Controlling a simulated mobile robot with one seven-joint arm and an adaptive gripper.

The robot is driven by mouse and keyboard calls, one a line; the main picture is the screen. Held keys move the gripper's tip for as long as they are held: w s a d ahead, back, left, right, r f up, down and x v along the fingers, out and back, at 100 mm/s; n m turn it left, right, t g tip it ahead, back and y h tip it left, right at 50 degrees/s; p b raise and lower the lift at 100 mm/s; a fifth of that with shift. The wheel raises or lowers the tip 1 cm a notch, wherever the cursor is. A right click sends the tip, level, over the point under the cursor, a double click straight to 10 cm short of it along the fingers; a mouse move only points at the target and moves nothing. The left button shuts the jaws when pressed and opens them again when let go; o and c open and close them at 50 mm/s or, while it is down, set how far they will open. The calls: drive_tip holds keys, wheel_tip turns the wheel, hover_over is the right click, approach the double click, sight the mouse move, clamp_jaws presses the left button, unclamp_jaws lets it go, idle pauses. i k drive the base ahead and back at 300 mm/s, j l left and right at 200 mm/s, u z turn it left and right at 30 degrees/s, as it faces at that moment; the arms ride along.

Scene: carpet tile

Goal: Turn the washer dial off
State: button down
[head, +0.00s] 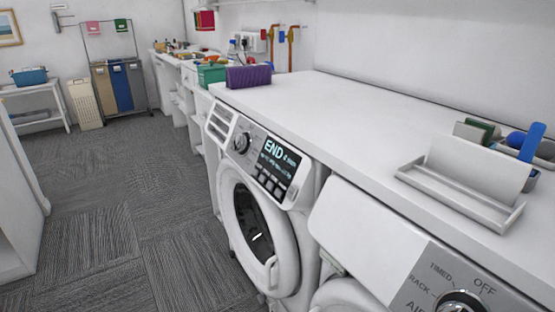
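The washer (298,262) is a white front-loader in the middle of the head view, under the counter. The display is lit and reads "END" in large letters, with smaller text below. The dial's pointer is too small to read. The round door (251,227) looks closed. My gripper is not in view.
A second white machine (370,236) stands at the lower right; its cut-off knob (462,301) has "OFF", "TIMED" and "RACK" labels. The white counter (320,106) holds a purple item (248,77) and a tray (462,192). The carpeted floor (120,200) is clear at left.

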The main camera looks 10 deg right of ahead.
sight(239, 142)
drive_tip(key=i+l+u, duration=0.2)
drive_tip(key=i, duration=0.25)
drive_tip(key=i+l+u, duration=0.1)
drive_tip(key=i+u, duration=0.15)
drive_tip(key=i, duration=0.2)
